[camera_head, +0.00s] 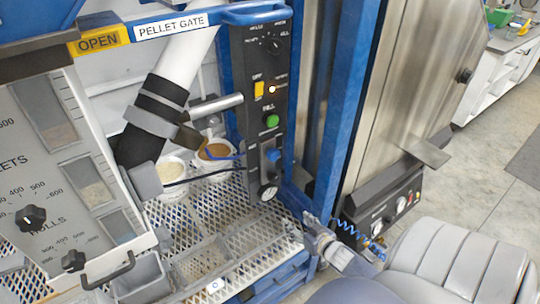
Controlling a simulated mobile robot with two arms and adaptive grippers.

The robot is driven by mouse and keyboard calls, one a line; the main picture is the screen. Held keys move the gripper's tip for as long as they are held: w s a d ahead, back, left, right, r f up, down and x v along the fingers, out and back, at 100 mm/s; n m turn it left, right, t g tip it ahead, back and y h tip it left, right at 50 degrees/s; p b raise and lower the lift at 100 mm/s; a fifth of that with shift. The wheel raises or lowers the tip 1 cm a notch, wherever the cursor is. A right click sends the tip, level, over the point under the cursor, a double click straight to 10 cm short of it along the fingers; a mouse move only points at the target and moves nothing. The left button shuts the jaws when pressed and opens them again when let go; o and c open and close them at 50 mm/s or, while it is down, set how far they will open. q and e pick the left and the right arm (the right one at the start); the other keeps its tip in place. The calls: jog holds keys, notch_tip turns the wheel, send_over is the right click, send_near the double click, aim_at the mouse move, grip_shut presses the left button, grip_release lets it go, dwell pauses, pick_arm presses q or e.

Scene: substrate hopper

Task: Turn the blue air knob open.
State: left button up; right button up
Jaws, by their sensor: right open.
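The blue air knob (272,156) sits low on the dark vertical control panel (262,95), above a round pressure gauge (267,192). Nothing covers the knob. Its exact angle is too small to read. My right gripper (308,218) is small in the picture, below and to the right of the knob and apart from it. It is open and I see nothing between its fingers. My left gripper does not show.
A green button (271,121) and a yellow switch (259,89) sit above the knob. A blue upright post (350,105) stands right of the panel. Left are a white mesh shelf (240,235) with tubs and a grey hopper front (60,170). Open floor lies at right.

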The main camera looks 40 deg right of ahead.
aim_at(276, 156)
jog(key=w+d+r+t+y+b, duration=0.1)
jog(key=w+r+t, duration=0.2)
jog(key=r, duration=0.6)
jog(key=w+d+r+t+b, duration=0.15)
jog(key=w+r, duration=0.25)
jog(key=r, duration=0.6)
pick_arm(q)
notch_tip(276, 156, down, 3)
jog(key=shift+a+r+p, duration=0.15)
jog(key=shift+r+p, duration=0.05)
jog(key=shift+p, duration=0.25)
pick_arm(e)
jog(key=shift+t, duration=0.45)
jog(key=w, duration=0.6)
jog(key=w+d, duration=0.1)
jog(key=w, duration=0.3)
jog(key=shift+w+f, duration=0.1)
jog(key=c, duration=1.1)
